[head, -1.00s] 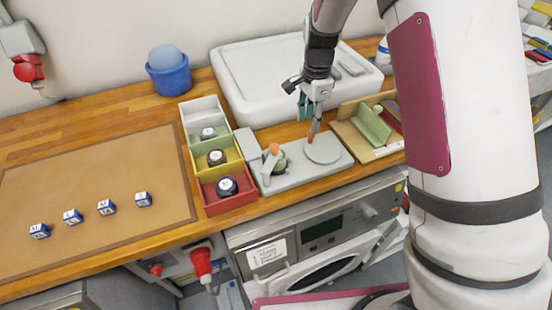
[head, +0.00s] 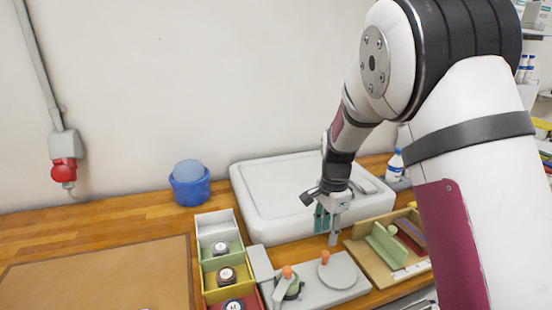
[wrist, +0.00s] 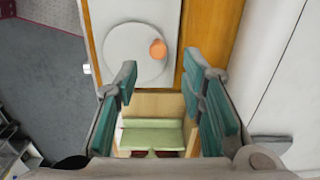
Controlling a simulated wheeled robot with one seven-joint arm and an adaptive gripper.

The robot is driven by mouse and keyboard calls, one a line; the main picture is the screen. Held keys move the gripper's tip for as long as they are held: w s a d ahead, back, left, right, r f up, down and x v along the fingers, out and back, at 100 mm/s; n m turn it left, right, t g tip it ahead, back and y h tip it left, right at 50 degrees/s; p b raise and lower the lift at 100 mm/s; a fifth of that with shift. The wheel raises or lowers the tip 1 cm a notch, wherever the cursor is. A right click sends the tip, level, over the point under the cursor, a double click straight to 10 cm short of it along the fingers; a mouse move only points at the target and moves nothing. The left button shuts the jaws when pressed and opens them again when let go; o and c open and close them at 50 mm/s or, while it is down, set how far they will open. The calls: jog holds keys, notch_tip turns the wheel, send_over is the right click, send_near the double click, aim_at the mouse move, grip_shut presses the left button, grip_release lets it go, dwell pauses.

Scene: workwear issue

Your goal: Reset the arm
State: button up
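My gripper (head: 328,220) hangs above the back of the counter, between the white basin and the grey fixture. In the wrist view my gripper (wrist: 165,85) shows two teal-padded fingers spread wide apart. Nothing is between the pads; a green block (wrist: 152,137) and a light round plate (wrist: 132,55) with an orange knob (wrist: 158,49) show below and beyond. My arm rises at the right of the head view and bends down to the gripper.
The grey fixture (head: 316,294) has two orange knobs. A wooden tray (head: 408,274) with a green block stands right of it. The white basin (head: 262,187), blue tub (head: 189,190) and a bottle (head: 395,163) stand behind. The brown mat (head: 100,275) looks clear where visible.

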jog(key=s+d+r+n+t, duration=0.25)
jog(key=s+r+n, duration=0.45)
jog(key=s+r, duration=0.8)
jog(key=s+d+r+n+t, duration=0.1)
jog(key=s+r+n, duration=0.2)
jog(key=s, duration=0.4)
jog(key=s+d+r+n+t, duration=0.1)
jog(key=s+r+n+t, duration=0.1)
jog(key=s, duration=0.5)
jog(key=shift+s+d+r+n, duration=0.2)
jog(key=shift+s+r+n, duration=0.25)
jog(key=shift+n, duration=0.55)
